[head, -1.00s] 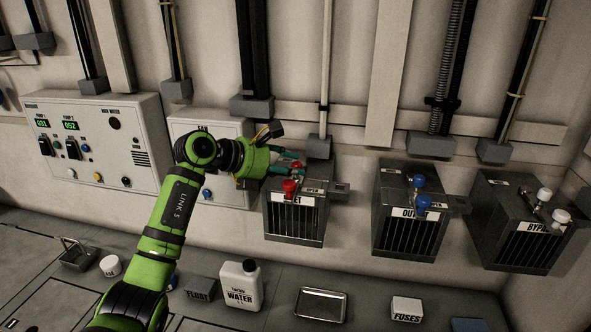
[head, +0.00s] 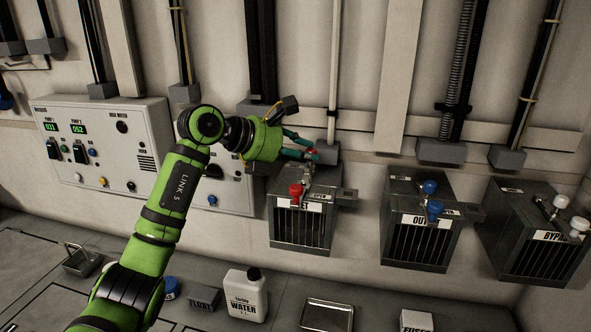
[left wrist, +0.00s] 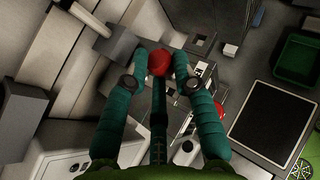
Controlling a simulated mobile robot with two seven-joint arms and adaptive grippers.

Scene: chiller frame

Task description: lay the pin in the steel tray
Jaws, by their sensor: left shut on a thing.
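My left gripper (head: 308,150) is shut on the pin, whose red ball head (left wrist: 158,63) sits between the teal fingertips in the left wrist view. In the head view a bit of the red pin (head: 316,157) shows at the fingertips, above the top of the inlet box. The pin's shaft is not clearly visible. The steel tray (head: 327,328), shallow and bright-rimmed, lies on the floor ledge at the bottom, below the inlet box. The tray looks empty in the part that shows. My right gripper is not in view.
The inlet box (head: 300,232) has a red knob (head: 296,190) on it. The outlet box (head: 418,245) and bypass box (head: 540,255) stand to its right. A water jug (head: 246,298) and a fuses box (head: 416,320) flank the tray. A control panel (head: 100,150) is at left.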

